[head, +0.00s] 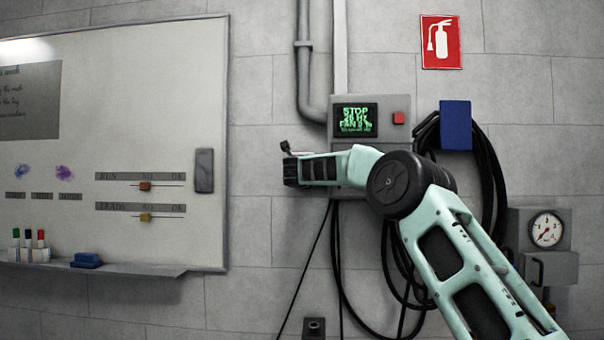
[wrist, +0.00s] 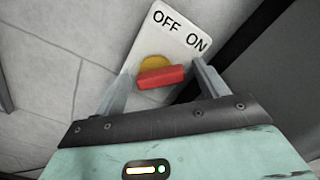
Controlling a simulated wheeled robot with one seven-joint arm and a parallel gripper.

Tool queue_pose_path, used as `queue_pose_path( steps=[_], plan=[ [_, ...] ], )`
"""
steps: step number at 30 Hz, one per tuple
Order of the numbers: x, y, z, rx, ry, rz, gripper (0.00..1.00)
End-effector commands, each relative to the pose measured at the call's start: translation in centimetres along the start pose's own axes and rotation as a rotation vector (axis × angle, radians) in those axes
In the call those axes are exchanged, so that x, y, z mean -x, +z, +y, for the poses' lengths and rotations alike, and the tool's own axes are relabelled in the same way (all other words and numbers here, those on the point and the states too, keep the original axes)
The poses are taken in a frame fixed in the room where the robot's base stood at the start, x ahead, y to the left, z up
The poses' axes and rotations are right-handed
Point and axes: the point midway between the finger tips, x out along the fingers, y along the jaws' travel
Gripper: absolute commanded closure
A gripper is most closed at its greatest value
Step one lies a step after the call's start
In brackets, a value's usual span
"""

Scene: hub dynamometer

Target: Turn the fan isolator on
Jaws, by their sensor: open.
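In the wrist view the isolator has a white plate (wrist: 180,40) marked OFF and ON. A red handle (wrist: 160,77) sits on a yellow disc (wrist: 151,63) below the labels. The handle lies crosswise in the picture; I cannot tell for sure which label it points at. My gripper (wrist: 160,80) is open, with one finger on each side of the handle. I cannot tell whether either finger touches it. In the head view my gripper (head: 287,160) is at the wall, left of the grey control box, and the isolator cannot be made out there.
The grey control box (head: 397,143) has a green-lit display (head: 356,119) reading STOP and a red button (head: 398,118). Black cables (head: 487,165) hang from a blue holder (head: 455,125) at right. A whiteboard (head: 130,110) is at left. A gauge (head: 547,230) is at far right.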

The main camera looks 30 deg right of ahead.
Motion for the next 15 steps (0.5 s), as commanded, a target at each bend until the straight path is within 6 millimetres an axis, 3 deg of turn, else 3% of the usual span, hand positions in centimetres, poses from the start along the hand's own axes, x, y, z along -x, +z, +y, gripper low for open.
queue_pose_path(
  steps=[5,15],
  plan=[
    [1.6,-0.1,0.1,0.001,0.0,-0.002,0.27],
    [8.8,-0.3,0.2,0.002,-0.001,-0.003,0.27]
  ],
)
